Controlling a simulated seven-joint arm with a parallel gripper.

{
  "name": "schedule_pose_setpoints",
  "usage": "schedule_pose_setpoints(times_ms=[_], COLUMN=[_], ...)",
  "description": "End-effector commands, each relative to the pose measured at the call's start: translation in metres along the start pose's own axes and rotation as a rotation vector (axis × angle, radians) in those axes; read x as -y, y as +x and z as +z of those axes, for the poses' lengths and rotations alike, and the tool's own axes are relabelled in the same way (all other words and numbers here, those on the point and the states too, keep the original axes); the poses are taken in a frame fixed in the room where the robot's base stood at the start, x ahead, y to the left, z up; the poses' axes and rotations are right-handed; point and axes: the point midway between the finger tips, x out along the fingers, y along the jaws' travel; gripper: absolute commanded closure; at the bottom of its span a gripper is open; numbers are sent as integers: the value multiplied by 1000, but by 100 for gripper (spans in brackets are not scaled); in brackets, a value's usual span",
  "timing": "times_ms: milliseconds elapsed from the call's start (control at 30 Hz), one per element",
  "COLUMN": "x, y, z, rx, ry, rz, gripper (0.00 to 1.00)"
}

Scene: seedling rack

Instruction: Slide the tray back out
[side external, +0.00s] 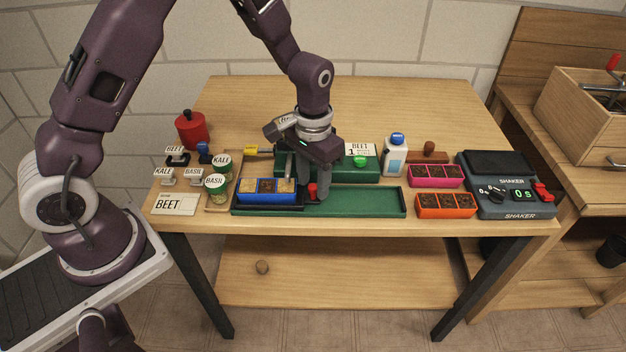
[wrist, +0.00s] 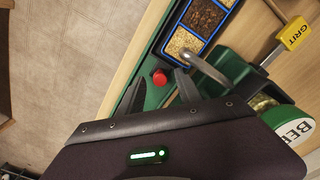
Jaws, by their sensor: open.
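A blue seedling tray (side external: 267,197) with three filled cells sits at the left end of the green base (side external: 360,207). Two cells look pale and the middle one dark; the tray also shows at the top of the wrist view (wrist: 186,41). A red knob (side external: 312,190) stands just right of the tray, and in the wrist view the knob (wrist: 160,77) lies near my fingertips. My gripper (side external: 315,192) is open and low over the base, its fingers at the knob; whether they touch it I cannot tell.
A metal spout (wrist: 205,68) reaches over beside the tray. Pink (side external: 435,176) and orange (side external: 446,206) trays and the shaker (side external: 515,200) are right; jars (side external: 215,188) are left.

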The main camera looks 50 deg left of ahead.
Motion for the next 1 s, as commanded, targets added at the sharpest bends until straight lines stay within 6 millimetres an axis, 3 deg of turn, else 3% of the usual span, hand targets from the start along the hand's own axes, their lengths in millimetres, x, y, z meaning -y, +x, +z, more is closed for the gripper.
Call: schedule_pose_setpoints(times_ms=[233, 467, 1000], x=[0, 0, 0], y=[2, 2, 2], z=[0, 0, 0], rx=[0, 0, 0], ry=[0, 0, 0], rz=[0, 0, 0], gripper=[58, 100, 100])
